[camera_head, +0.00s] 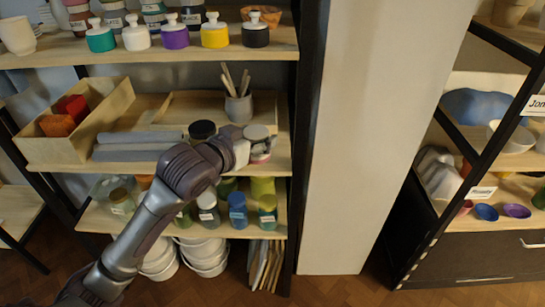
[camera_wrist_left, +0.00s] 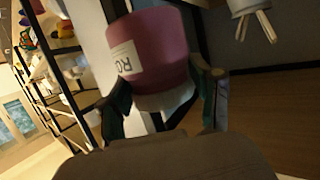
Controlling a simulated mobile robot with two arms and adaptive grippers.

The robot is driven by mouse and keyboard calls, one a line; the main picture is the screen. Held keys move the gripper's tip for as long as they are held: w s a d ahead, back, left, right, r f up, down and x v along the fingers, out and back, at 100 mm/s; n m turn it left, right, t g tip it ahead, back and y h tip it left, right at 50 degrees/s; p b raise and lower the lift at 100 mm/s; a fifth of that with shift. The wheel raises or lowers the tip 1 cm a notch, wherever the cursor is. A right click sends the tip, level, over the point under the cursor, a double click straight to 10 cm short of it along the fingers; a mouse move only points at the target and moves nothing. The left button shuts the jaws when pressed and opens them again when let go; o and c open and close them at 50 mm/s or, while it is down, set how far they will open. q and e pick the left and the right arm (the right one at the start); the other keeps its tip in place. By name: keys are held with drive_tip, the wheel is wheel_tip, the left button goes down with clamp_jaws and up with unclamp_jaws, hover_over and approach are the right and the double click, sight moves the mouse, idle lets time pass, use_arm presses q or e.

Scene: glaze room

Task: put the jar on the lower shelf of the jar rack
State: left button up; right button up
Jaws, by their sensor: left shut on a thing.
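My left gripper (camera_head: 248,152) is shut on a pink jar (camera_head: 261,158) with a pale lid, in front of the middle shelf board's right end. In the left wrist view the jar (camera_wrist_left: 158,50) shows large, with a white label and upside-down lettering, between the two fingers (camera_wrist_left: 165,105). The rack's lower shelf (camera_head: 110,226) is below the gripper and holds several jars, among them a blue one (camera_head: 238,211) and a green-yellow one (camera_head: 263,190). The arm hides part of this shelf. My right gripper is not in view.
White buckets (camera_head: 205,256) are on the floor below. Another rack (camera_head: 455,160) is at right.

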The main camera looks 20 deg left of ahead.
use_arm(q)
drive_tip(key=shift+w+a+r, duration=0.35)
drive_tip(key=w+f, duration=0.2)
drive_tip(key=w, duration=0.1)
drive_tip(key=w+f, duration=0.2)
drive_tip(key=w, duration=0.2)
drive_tip(key=w+f, duration=0.2)
drive_tip(key=w, duration=0.2)
drive_tip(key=shift+w+d+f+p, duration=0.15)
drive_tip(key=shift+w+f+p, duration=0.05)
drive_tip(key=shift+f+p, duration=0.15)
drive_tip(key=shift+f, duration=2)
drive_tip(key=shift+f, duration=0.1)
drive_tip(key=o, duration=1.3)
drive_tip(key=shift+f, duration=0.1)
drive_tip(key=shift+o, duration=0.2)
